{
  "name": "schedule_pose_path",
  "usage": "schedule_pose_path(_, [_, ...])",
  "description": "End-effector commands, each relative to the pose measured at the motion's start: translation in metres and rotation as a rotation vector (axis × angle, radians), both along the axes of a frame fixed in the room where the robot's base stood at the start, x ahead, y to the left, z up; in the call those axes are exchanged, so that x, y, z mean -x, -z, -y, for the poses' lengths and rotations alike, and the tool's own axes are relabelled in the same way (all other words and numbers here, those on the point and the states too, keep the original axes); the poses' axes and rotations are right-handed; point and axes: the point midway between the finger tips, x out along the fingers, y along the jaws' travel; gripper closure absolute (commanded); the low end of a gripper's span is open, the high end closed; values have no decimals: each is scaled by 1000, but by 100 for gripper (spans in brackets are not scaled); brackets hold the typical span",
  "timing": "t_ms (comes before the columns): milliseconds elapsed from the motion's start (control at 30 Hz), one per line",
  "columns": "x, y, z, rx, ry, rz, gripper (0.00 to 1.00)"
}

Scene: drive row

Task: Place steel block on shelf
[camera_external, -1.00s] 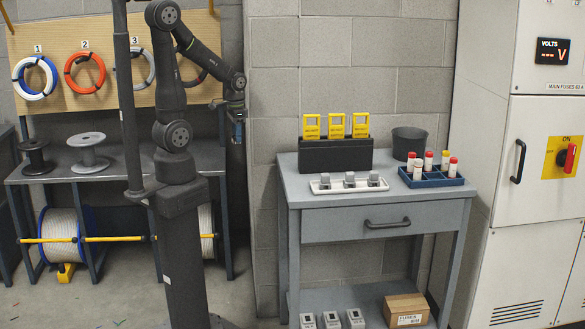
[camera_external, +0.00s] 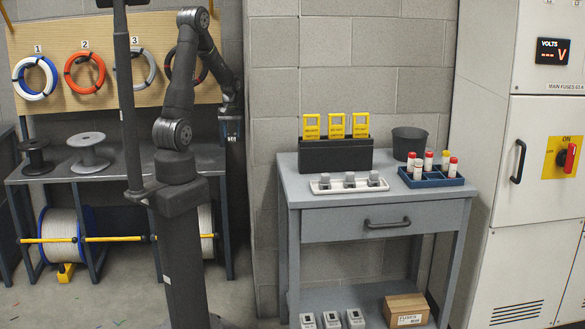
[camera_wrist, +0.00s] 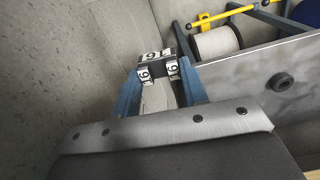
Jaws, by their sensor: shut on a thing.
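My gripper (camera_external: 232,128) hangs in front of the grey wall, between the wire board and the cart, in the external view. Similar labels show by the fingertips. The cart's lower shelf (camera_external: 372,300) lies low at the right of my arm. I cannot tell whether this is the shelf meant.
The cart top (camera_external: 452,200) carries a black holder with yellow tags (camera_external: 336,155), a white tray (camera_external: 348,185), a blue rack (camera_external: 432,178) and a dark cup (camera_external: 409,142). The lower shelf holds several grey units and a carton (camera_external: 406,308). A bench (camera_external: 125,160) with spools stands left.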

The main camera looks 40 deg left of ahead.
Motion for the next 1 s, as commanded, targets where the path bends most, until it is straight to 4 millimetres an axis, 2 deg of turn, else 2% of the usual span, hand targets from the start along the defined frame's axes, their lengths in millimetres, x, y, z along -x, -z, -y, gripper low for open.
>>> schedule_pose_path(200, [-30, 17, -50, 0, -397, 0, 90])
schedule_pose_path(500, [-61, 47, -124, 0, -993, 0, 90])
schedule_pose_path(800, [-79, 78, -188, 0, -1559, 0, 90])
schedule_pose_path(1000, [-83, 96, -221, 0, -1863, 0, 90])
